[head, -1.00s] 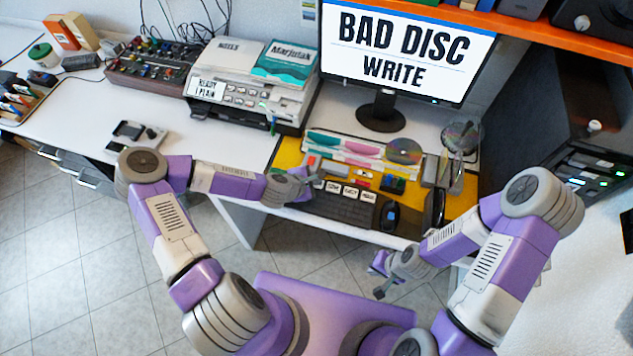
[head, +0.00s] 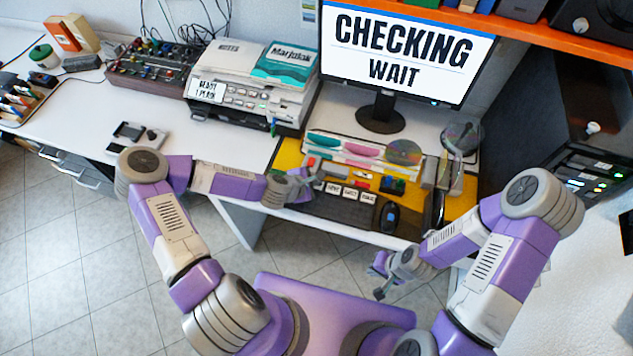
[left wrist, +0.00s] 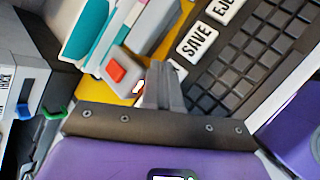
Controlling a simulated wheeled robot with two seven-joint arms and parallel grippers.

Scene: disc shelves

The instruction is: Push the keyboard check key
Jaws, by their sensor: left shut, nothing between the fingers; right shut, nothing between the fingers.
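The dark keyboard (head: 340,207) lies on the desk's front edge, with a row of white labelled keys along its back. In the left wrist view, the SAVE key (left wrist: 197,39) and part of an EJE... key (left wrist: 224,8) show on the keyboard (left wrist: 262,55). My left gripper (head: 308,174) is shut and empty at the keyboard's left end. Its fingertips (left wrist: 164,68) cover most of another white key beside SAVE; I cannot read that label or tell whether they touch it. My right gripper (head: 379,278) is shut and empty, low in front of the desk. The monitor (head: 405,50) reads CHECKING WAIT.
A grey box with a red button (left wrist: 117,72) sits close to my left fingers. A black mouse (head: 390,217) lies right of the keyboard. A printer (head: 245,95) stands behind left, and a dark disc tower (head: 570,120) at right. The white desk's left part is mostly clear.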

